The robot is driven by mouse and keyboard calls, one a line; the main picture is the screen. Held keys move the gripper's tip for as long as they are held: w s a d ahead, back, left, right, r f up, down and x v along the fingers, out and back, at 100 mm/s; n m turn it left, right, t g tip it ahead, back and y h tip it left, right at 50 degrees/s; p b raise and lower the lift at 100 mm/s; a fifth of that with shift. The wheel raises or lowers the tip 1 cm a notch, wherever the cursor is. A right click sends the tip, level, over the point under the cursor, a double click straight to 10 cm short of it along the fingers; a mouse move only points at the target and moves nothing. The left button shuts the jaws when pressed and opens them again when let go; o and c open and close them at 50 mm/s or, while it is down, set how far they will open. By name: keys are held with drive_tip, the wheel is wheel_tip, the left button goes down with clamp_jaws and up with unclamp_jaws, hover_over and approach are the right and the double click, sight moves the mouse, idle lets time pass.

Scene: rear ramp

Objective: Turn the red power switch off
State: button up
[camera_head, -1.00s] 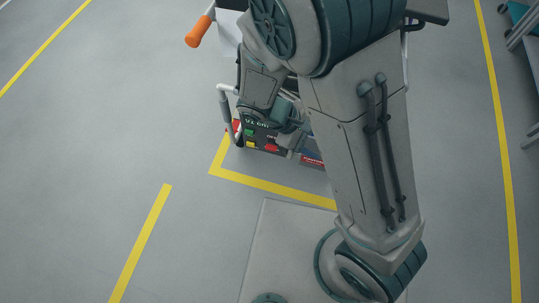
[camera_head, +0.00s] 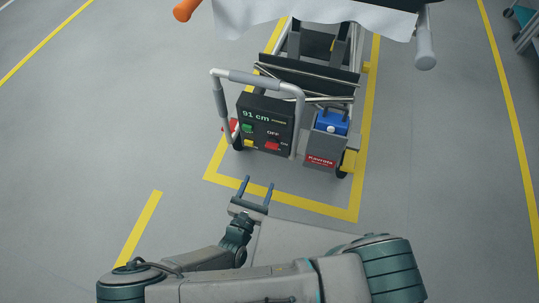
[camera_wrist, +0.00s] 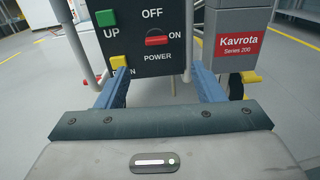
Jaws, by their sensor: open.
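The red power switch (camera_head: 272,146) sits low on the right half of a dark control panel (camera_head: 266,109) on the end of a wheeled cart. In the wrist view the red power switch (camera_wrist: 157,41) shows between the words OFF and POWER, with ON at its right. I cannot tell its setting for sure. My gripper (camera_head: 257,184) is open and empty in front of the panel, apart from it. In the wrist view its two blue fingers (camera_wrist: 159,70) point at the panel, one either side of the switch and below it.
Left of the switch are a green UP button (camera_wrist: 106,18) and a yellow button (camera_wrist: 118,62). A grey tubular handle (camera_head: 255,80) arches around the panel. Grey floor in front is clear.

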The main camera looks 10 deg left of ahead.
sight(271, 148)
drive_tip(key=w+b, duration=0.1)
drive_tip(key=w, duration=0.3)
drive_tip(key=w+b, duration=0.1)
drive_tip(key=w, duration=0.4)
drive_tip(key=w+b, duration=0.1)
drive_tip(key=w, duration=0.3)
drive_tip(key=shift+w+d+f, duration=0.3)
drive_tip(key=shift+d, duration=0.1)
drive_tip(key=shift+n, duration=0.3)
drive_tip(key=c, duration=1)
